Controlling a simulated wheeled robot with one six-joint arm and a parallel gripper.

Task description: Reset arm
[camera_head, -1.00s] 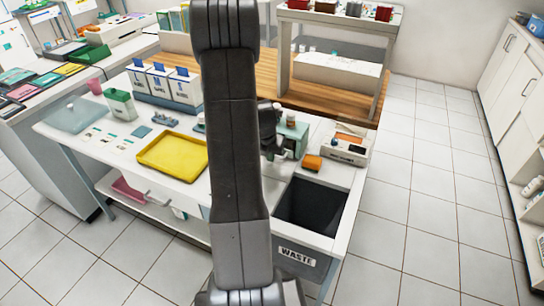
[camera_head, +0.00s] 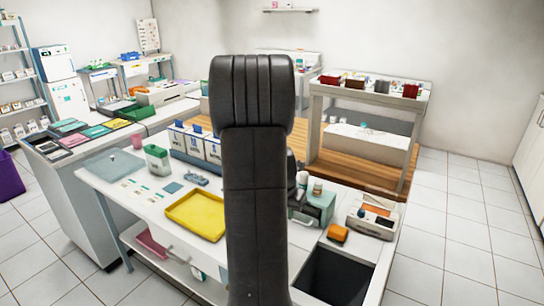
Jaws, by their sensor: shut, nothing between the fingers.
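My arm stands upright in the middle of the view, its dark upper link covering the centre of the white work table (camera_head: 130,198). A small dark part of my arm shows just right of this link, beside the green box (camera_head: 316,207). My gripper's fingers cannot be made out; they are hidden behind the link or out of the picture. No held object shows.
On the table are a yellow tray (camera_head: 196,216), several white-and-blue boxes (camera_head: 193,145), an orange block (camera_head: 338,233) and a white device (camera_head: 372,222). A dark waste opening (camera_head: 333,278) is at front right. A wood-topped bench (camera_head: 360,168) stands behind. Tiled floor is clear at right.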

